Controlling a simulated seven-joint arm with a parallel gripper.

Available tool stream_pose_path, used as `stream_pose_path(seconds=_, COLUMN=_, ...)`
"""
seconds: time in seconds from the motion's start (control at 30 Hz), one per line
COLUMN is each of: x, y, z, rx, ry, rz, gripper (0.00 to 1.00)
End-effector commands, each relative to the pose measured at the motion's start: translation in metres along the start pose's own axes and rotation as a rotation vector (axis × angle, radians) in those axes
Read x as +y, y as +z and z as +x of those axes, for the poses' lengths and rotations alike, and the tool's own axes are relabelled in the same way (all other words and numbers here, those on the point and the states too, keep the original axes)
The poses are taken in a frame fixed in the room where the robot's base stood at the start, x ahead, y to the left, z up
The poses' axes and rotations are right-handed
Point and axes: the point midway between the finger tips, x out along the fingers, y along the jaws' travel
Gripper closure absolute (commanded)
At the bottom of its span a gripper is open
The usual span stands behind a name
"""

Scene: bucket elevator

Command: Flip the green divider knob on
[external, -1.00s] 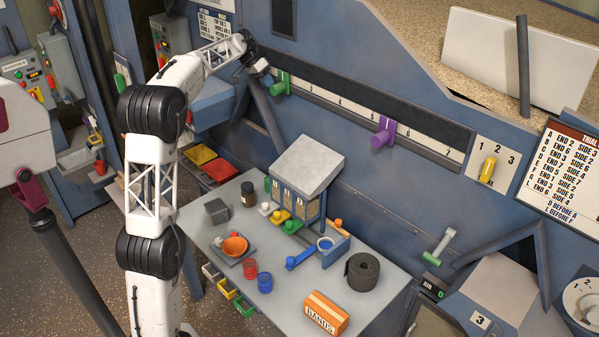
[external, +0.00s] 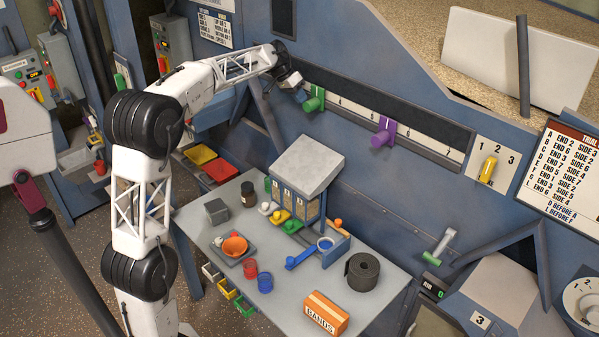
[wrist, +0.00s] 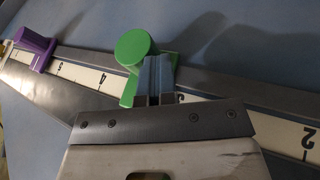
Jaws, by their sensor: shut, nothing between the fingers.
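The green divider knob (external: 314,98) sits on the numbered scale rail (external: 350,112) on the blue wall. In the wrist view the green knob (wrist: 135,52) has a round head and a flat body, just beyond my fingers. My gripper (external: 298,84) is at the left side of the knob in the external view. In the wrist view my gripper (wrist: 153,80) has its fingers together with nothing between them, overlapping the knob's lower right side. The fingers look very close to or touching the knob; contact is not clear.
A purple knob (external: 383,135) stands farther right on the same rail; the wrist view shows this purple knob (wrist: 36,48) at upper left. A yellow lever (external: 488,169) is on a numbered plate to the right. The table (external: 300,290) with trays and cups is below.

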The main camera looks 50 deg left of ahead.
Motion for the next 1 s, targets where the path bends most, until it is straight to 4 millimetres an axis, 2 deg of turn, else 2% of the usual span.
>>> stream_pose_path(seconds=0.1, x=0.02, y=0.0, z=0.009, rx=-0.001, ry=0.001, rz=0.002, gripper=1.0)
stream_pose_path(seconds=0.3, x=0.036, y=0.0, z=0.017, rx=-0.001, ry=0.0, rz=0.001, gripper=1.0)
stream_pose_path(seconds=0.8, x=0.04, y=0.0, z=0.02, rx=-0.002, ry=0.003, rz=0.001, gripper=1.0)
stream_pose_path(seconds=1.0, x=0.036, y=-0.001, z=0.017, rx=-0.002, ry=0.003, rz=0.0, gripper=1.0)
